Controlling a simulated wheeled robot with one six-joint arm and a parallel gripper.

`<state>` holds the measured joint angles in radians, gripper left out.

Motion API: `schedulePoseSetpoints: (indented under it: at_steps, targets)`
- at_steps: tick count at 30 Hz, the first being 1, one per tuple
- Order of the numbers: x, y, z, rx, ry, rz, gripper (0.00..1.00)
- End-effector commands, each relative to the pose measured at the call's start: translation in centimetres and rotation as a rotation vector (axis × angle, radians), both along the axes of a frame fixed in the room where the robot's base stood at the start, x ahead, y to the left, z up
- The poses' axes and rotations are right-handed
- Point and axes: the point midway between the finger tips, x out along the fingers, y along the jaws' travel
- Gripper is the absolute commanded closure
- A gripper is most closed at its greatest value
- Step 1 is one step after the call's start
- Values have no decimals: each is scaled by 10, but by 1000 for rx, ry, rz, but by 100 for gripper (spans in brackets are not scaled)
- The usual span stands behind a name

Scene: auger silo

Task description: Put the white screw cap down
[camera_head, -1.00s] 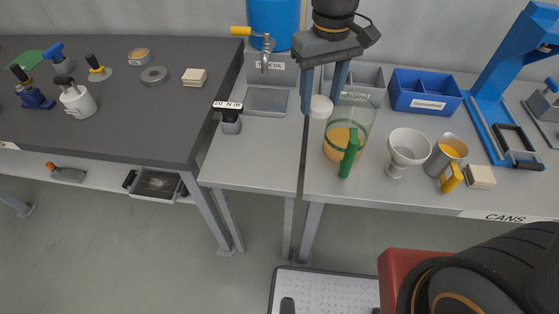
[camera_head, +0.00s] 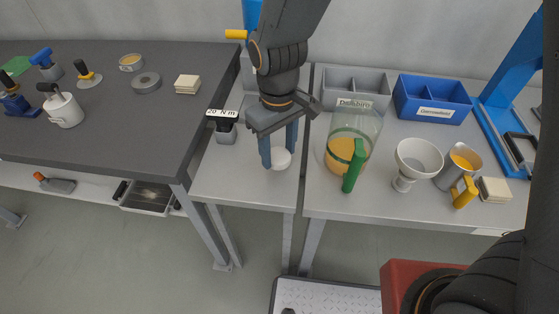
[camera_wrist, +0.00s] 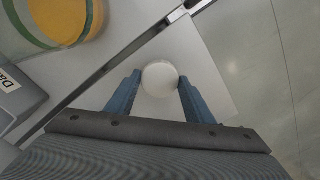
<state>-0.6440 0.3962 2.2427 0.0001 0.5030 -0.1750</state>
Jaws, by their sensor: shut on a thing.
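The white screw cap (camera_head: 281,159) is a small round white disc between the fingertips of my gripper (camera_head: 279,162). In the wrist view the cap (camera_wrist: 160,78) sits between the two blue fingers (camera_wrist: 156,88), which are shut on it. The gripper points down over the light grey bench section (camera_head: 232,187), left of the gap between the two benches. The cap is low over the bench top; I cannot tell whether it touches it.
Right of the gap stand a clear jug (camera_head: 354,140) with yellow liquid and a green handle, a white funnel (camera_head: 418,160) and a metal jug (camera_head: 458,164). A torque tool marked 20 N m (camera_head: 225,130) stands to the left. The bench front around the gripper is clear.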

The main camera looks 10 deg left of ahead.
Motion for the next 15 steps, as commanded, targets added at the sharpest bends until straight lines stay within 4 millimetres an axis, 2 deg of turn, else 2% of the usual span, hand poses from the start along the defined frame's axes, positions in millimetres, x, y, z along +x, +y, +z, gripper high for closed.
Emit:
schedulePoseSetpoints:
  at_steps: [9,15]
  targets:
    - [0,-2,-35,-2,3,-4,88]
    - [1,-2,-44,0,0,-5,88]
